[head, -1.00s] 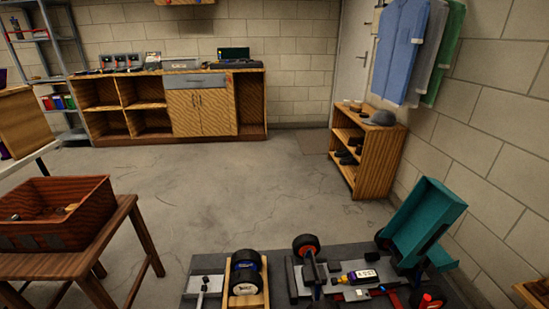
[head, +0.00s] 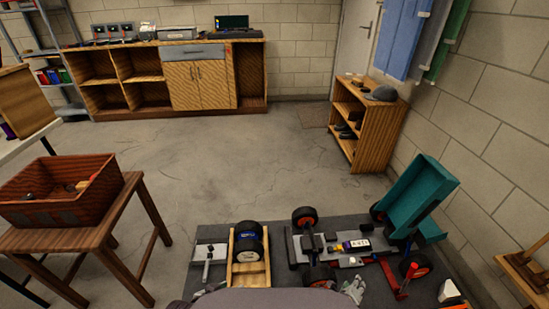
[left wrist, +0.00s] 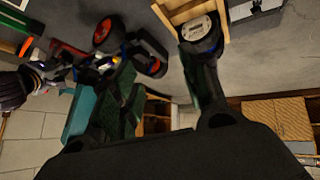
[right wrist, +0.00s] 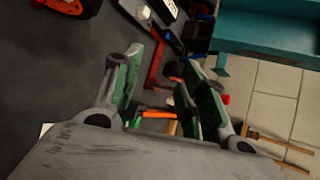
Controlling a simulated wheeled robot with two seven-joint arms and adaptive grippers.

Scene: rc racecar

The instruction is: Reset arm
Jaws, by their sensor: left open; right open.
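My left gripper (left wrist: 160,65) is open and empty in the left wrist view, its dark fingers spread. One finger overlaps the black tyre (left wrist: 202,28) on the wooden stand (left wrist: 175,12); contact cannot be told. My right gripper (right wrist: 162,62) is open and empty in the right wrist view, with a red tool (right wrist: 156,66) beyond its fingers. In the head view, small grey gripper parts show at the bottom edge, mostly hidden. The car chassis (head: 350,247) with black and red wheels lies on the grey mat (head: 222,228), right of the tyre stand (head: 233,262).
A teal car body (head: 420,195) leans at the mat's right side. A reddish wooden crate (head: 40,213) sits on a table (head: 75,240) at left. A shoe rack (head: 368,125) stands by the right wall. The floor (head: 240,165) beyond the mat is clear.

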